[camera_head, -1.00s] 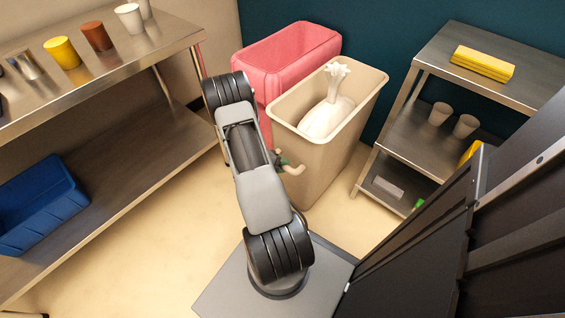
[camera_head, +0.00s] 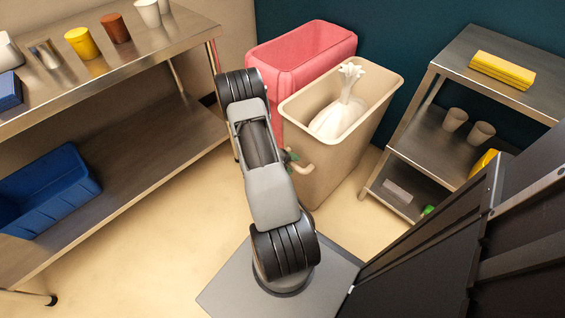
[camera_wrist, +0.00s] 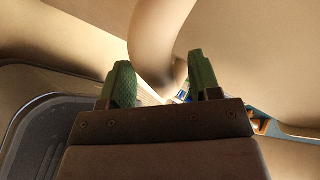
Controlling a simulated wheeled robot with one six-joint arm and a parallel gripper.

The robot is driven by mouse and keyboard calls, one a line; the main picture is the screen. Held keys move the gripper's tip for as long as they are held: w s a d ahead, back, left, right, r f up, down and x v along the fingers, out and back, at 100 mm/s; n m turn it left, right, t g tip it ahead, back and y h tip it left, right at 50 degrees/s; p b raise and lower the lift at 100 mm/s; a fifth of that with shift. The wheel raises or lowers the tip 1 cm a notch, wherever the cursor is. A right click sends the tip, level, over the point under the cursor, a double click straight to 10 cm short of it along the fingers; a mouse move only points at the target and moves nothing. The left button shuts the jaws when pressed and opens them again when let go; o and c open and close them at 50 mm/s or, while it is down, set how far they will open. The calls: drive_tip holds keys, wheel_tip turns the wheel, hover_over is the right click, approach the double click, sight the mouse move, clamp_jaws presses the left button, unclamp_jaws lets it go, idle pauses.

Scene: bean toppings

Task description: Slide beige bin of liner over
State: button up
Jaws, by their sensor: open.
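The beige bin (camera_head: 345,165) stands on the floor in front of the red bin, with a white knotted liner bag (camera_head: 340,116) inside it. A curved beige handle (camera_head: 304,167) sticks out of its near left side. My gripper (camera_head: 291,157) is at this handle, and my arm hides part of it. In the wrist view the handle (camera_wrist: 157,35) comes down towards the gap between the green fingertips of my open gripper (camera_wrist: 162,78). It shows free space on both sides of the handle; whether a finger touches it I cannot tell.
The red bin (camera_head: 302,50) stands close behind the beige bin. A steel shelf (camera_head: 150,140) with cups and a blue crate (camera_head: 50,190) is at left. A steel rack (camera_head: 430,165) stands near the beige bin's right side. Bare floor (camera_head: 175,225) lies at front left.

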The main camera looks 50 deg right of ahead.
drive_tip(key=p+v, duration=0.3)
drive_tip(key=v, duration=1)
drive_tip(key=shift+a+p, duration=0.25)
drive_tip(key=shift+p, duration=0.15)
drive_tip(key=shift+w+r, duration=0.1)
drive_tip(key=shift+w, duration=0.05)
